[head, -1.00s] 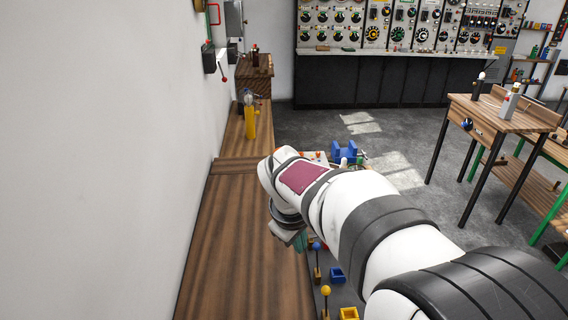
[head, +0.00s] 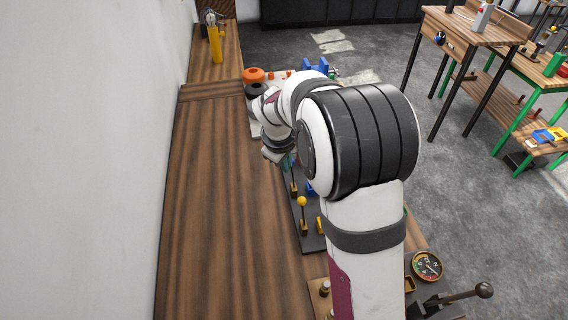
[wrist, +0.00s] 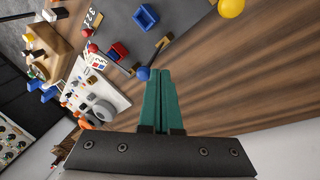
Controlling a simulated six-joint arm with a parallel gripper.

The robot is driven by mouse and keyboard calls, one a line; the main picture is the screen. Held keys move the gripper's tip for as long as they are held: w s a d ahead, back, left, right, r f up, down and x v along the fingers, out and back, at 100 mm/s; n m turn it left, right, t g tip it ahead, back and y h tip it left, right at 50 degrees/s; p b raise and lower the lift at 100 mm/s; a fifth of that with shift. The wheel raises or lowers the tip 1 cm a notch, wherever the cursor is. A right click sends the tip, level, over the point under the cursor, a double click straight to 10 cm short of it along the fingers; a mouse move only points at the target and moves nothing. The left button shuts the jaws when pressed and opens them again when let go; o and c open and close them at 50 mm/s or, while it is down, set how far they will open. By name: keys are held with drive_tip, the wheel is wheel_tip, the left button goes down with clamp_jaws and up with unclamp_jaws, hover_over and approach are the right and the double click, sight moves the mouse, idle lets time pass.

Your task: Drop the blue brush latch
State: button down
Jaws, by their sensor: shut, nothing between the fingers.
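A lever with a blue ball knob (wrist: 143,73) stands on a dark panel (wrist: 185,14); I take this as the blue brush latch. A blue open box (wrist: 145,17) sits beside it. In the wrist view my gripper (wrist: 160,71) has its two teal fingers shut together and empty. The tips overlap the lever's rod close beside the blue knob; I cannot tell whether they touch. In the head view my gripper (head: 288,161) is low over the panel, and my arm hides most of the panel and the blue knob.
A yellow-knobbed lever (head: 302,201) stands nearer along the panel. A red knob (wrist: 92,48) and red box (wrist: 119,52) lie beyond the blue ones. The wooden bench top (head: 215,180) left of the panel is clear. An orange ring part (head: 253,75) stands further back.

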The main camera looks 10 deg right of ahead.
drive_tip(key=shift+d, duration=0.15)
drive_tip(key=d+f+m+y, duration=0.1)
drive_tip(key=d+f+y, duration=0.2)
drive_tip(key=d+y, duration=0.2)
drive_tip(key=d+f+y, duration=0.2)
drive_tip(key=d+y, duration=0.3)
drive_tip(key=d, duration=0.3)
drive_tip(key=shift+d+f+m+y, duration=0.2)
drive_tip(key=shift+f+m+y, duration=0.2)
idle(0.4)
idle(0.4)
